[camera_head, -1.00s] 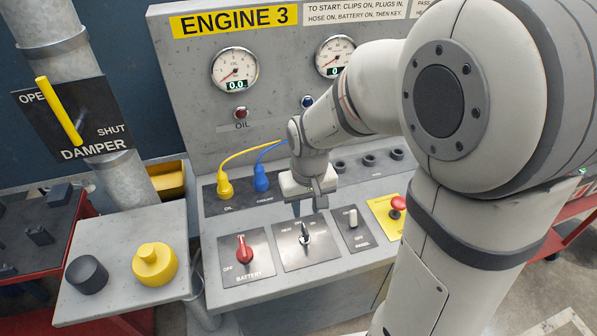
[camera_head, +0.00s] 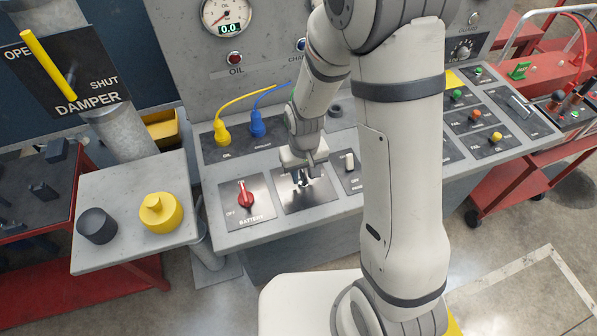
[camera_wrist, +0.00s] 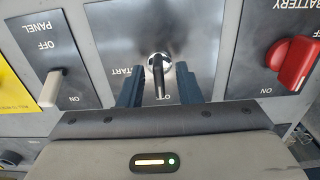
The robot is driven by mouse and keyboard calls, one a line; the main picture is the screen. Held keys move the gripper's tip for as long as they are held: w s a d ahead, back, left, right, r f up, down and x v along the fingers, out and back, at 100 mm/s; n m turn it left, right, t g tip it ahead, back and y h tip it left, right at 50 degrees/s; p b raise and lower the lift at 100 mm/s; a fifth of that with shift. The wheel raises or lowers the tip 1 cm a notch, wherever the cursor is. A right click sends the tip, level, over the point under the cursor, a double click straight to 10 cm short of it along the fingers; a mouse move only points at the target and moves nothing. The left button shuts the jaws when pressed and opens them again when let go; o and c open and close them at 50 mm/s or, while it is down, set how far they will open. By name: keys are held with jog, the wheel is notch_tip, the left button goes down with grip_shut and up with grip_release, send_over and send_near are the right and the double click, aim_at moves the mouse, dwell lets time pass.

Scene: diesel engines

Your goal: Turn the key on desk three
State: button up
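The key (camera_wrist: 159,74) stands in a round metal switch on a dark plate, whose START label shows upside down in the wrist view. My gripper (camera_wrist: 160,88) is open, with one dark finger on each side of the key and a visible gap on both sides. In the head view my gripper (camera_head: 303,178) is low over the key plate (camera_head: 318,198) on the sloping desk (camera_head: 260,232), and it partly hides the key. The ENGINE 3 sign is out of the head view now.
The red battery knob (camera_head: 245,193) is left of the key plate, and it also shows in the wrist view (camera_wrist: 292,62). A pale panel switch (camera_head: 349,162) is on the other side. Yellow (camera_head: 222,132) and blue (camera_head: 257,126) plugs with cables stand behind.

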jog(key=shift+f, duration=0.2)
jog(key=shift+c, duration=0.3)
grip_shut()
jog(key=shift+a, duration=0.3)
jog(key=shift+d, duration=0.25)
jog(key=shift+m+b, duration=1.3)
jog(key=shift+m, duration=0.7)
jog(key=shift+m+b, duration=0.85)
jog(key=shift+m, duration=1.05)
